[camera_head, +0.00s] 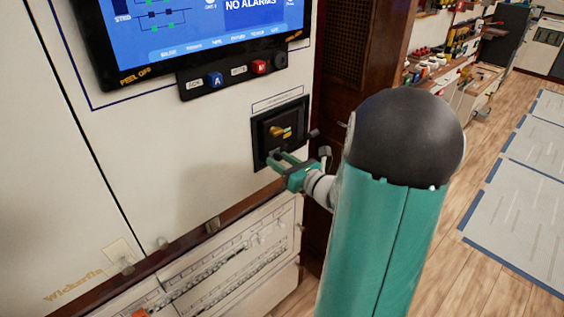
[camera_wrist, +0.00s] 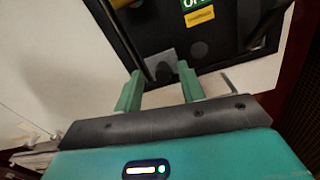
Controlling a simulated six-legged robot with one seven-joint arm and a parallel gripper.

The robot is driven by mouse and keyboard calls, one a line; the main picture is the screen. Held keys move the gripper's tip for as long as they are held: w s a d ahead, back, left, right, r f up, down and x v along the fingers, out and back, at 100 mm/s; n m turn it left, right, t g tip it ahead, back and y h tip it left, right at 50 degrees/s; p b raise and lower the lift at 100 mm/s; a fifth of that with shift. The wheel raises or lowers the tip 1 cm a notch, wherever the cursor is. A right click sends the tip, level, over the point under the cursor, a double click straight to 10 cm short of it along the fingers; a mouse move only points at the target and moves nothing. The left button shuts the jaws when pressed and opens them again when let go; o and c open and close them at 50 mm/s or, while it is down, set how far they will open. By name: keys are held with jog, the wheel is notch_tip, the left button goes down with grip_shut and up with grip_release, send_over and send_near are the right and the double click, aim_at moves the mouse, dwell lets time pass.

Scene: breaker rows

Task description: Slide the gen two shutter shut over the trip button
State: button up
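A black square breaker unit (camera_head: 262,150) is set in the cream cabinet front in the head view, with a yellow handle (camera_head: 279,132) at its middle. In the wrist view the black unit (camera_wrist: 125,35) fills the top, with a green label (camera_wrist: 196,4) and a yellow label (camera_wrist: 200,17). A grey plate with a dark round knob (camera_wrist: 163,71) shows near its lower edge. I cannot tell for sure which part is the shutter or the trip button. My gripper (camera_head: 277,161) is at the unit's lower edge. In the wrist view my gripper's (camera_wrist: 158,82) fingers are apart, with the knob between and just beyond the tips.
A screen (camera_head: 190,30) hangs above, over a dark strip with a blue button (camera_head: 215,79) and a red button (camera_head: 259,66). A lower drawer-like panel (camera_head: 230,258) projects below. Shelves with coloured items (camera_head: 440,60) stand behind, right. Wooden floor with grey mats (camera_head: 520,210) lies open at right.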

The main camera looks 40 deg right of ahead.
jog(key=shift+s, duration=0.2)
jog(key=s, duration=1.3)
jog(key=shift+s+d, duration=0.25)
jog(key=shift+d, duration=0.15)
jog(key=w+a+n+g+y, duration=0.2)
jog(key=a+n+g+y, duration=0.75)
jog(key=a+n, duration=1.15)
jog(key=s+a+r+n+g+h, duration=0.1)
jog(key=s+a+r+n+h, duration=0.1)
jog(key=n, duration=0.6)
jog(key=s+a+r+n+g+h, duration=0.2)
jog(key=s+a+r+n+h, duration=0.1)
jog(key=a+n+h, duration=0.3)
jog(key=shift+a+r+n+h, duration=0.3)
jog(key=shift+r+n+h, duration=0.25)
jog(key=shift+n+h, duration=0.65)
